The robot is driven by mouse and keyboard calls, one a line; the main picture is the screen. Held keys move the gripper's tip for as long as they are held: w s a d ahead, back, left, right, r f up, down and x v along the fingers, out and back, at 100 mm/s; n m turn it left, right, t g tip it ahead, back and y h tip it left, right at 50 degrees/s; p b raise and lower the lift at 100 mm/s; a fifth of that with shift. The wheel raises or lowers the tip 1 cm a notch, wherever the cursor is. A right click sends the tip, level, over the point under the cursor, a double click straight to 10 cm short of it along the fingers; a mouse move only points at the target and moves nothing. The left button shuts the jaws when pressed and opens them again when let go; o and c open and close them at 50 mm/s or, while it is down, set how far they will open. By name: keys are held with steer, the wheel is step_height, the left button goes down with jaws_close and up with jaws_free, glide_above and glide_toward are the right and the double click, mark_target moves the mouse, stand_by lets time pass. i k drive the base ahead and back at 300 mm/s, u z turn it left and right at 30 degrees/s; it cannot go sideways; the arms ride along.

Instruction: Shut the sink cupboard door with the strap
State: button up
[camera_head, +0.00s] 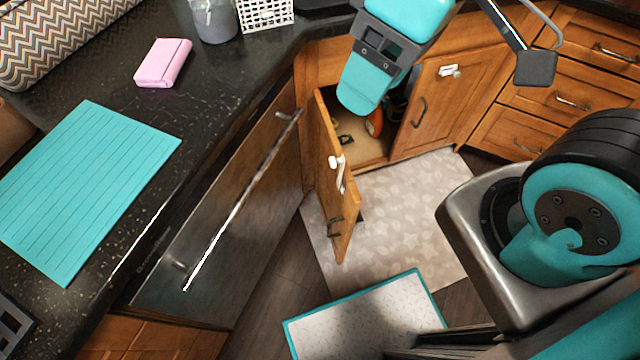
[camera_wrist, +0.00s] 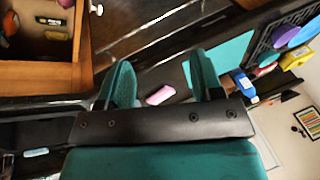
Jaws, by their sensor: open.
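The sink cupboard's left door (camera_head: 335,190) stands open, swung out over the floor. The right cupboard door (camera_head: 430,98) is shut and carries a small white catch (camera_head: 448,70). My gripper (camera_head: 358,102) is above and in front of the cupboard opening, up and right of the strap and apart from it in the picture. In the wrist view my gripper (camera_wrist: 161,62) has its two teal fingers spread with nothing between them. The strap's free end is unclear.
The dishwasher front with its long handle (camera_head: 240,200) is left of the open door. A patterned mat (camera_head: 400,220) covers the floor. Drawers (camera_head: 570,95) stand right.

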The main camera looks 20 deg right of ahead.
mark_target(343, 215)
steer(key=u, duration=0.5)
steer(key=k, duration=0.75)
steer(key=z, duration=0.25)
steer(key=i, duration=0.4)
steer(key=u, duration=0.05)
